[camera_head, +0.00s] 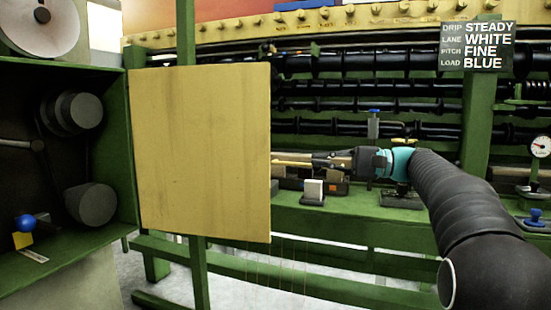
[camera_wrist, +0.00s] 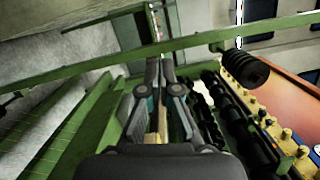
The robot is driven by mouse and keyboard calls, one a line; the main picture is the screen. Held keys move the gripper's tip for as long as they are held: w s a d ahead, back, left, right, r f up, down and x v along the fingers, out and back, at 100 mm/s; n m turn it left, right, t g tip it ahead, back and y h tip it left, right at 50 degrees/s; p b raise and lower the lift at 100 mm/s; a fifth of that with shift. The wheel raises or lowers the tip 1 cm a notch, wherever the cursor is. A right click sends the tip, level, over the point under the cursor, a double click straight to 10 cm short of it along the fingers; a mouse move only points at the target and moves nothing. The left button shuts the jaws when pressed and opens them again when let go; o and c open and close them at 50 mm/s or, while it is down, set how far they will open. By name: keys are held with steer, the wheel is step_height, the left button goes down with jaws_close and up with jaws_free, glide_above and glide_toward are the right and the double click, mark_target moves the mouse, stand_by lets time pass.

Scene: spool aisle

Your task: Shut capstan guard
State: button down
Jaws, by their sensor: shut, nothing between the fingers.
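The capstan guard (camera_head: 205,150) is a flat yellow panel hinged at the right edge of a green box (camera_head: 135,150). It stands open, swung out to the right, so the box's front is uncovered. Two dark round capstans, the upper (camera_head: 78,111) and the lower (camera_head: 92,203), show inside. My gripper (camera_head: 312,162) is to the right of the panel's free edge, pointing left towards it. A gap appears between them in the picture; the depth is hard to judge. In the wrist view my gripper's fingers (camera_wrist: 160,65) are together and empty. I cannot make out the guard clearly there.
A green machine frame with black rollers (camera_head: 400,62) runs behind my arm. A small white block (camera_head: 313,190) and a blue-topped post (camera_head: 373,124) stand on its ledge. A blue knob (camera_head: 25,223) is inside the box. A green post (camera_head: 186,30) rises behind the panel.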

steer(key=s+a+r+b, duration=0.1)
steer(key=s+a, duration=0.1)
steer(key=a, duration=0.9)
steer(key=shift+r, duration=0.25)
